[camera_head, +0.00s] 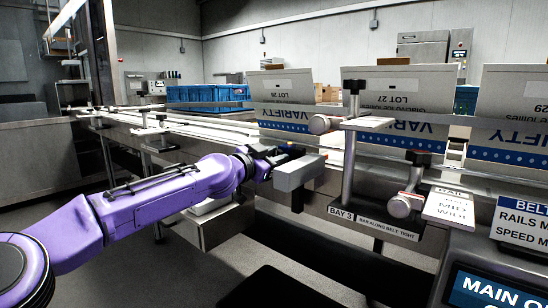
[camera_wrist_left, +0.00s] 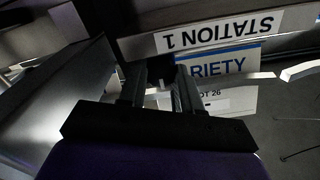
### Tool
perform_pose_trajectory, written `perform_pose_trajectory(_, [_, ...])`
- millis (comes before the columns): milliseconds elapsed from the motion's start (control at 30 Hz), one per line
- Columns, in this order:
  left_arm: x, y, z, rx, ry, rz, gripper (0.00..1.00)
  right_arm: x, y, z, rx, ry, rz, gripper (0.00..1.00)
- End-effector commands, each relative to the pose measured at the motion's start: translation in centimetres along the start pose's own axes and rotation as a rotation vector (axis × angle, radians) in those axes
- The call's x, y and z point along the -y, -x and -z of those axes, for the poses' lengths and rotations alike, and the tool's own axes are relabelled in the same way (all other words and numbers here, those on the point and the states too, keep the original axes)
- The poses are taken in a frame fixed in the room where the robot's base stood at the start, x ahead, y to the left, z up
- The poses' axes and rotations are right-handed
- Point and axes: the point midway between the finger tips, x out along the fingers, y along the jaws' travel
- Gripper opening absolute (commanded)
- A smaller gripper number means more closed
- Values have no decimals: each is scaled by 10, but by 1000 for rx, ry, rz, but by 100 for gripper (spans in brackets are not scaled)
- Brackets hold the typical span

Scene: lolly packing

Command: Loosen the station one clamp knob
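My left gripper (camera_head: 284,155) is at the conveyor's near side, at the end of my purple arm. A grey block (camera_head: 298,174) beside it hides part of it. An upside-down "STATION 1" label (camera_wrist_left: 216,33) is on a grey bar just beyond the fingers. My right gripper is not in view.
Upside-down VARIETY cartons (camera_head: 282,98) stand on the conveyor. A control panel (camera_head: 490,290) is at lower right. Blue crates (camera_head: 207,94) stand behind.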

Motion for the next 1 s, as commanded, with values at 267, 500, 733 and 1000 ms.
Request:
perform_pose_trajectory(267, [0, 0, 0, 1, 39, 0, 3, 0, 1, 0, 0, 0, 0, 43])
perform_pose_trajectory(500, [1, 0, 0, 1, 179, -1, 3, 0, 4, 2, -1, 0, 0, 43])
perform_pose_trajectory(733, [1, 0, 0, 2, 356, -1, 3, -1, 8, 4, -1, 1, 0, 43])
perform_pose_trajectory(1000, [2, 0, 0, 2, 522, 0, 3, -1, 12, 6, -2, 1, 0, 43])
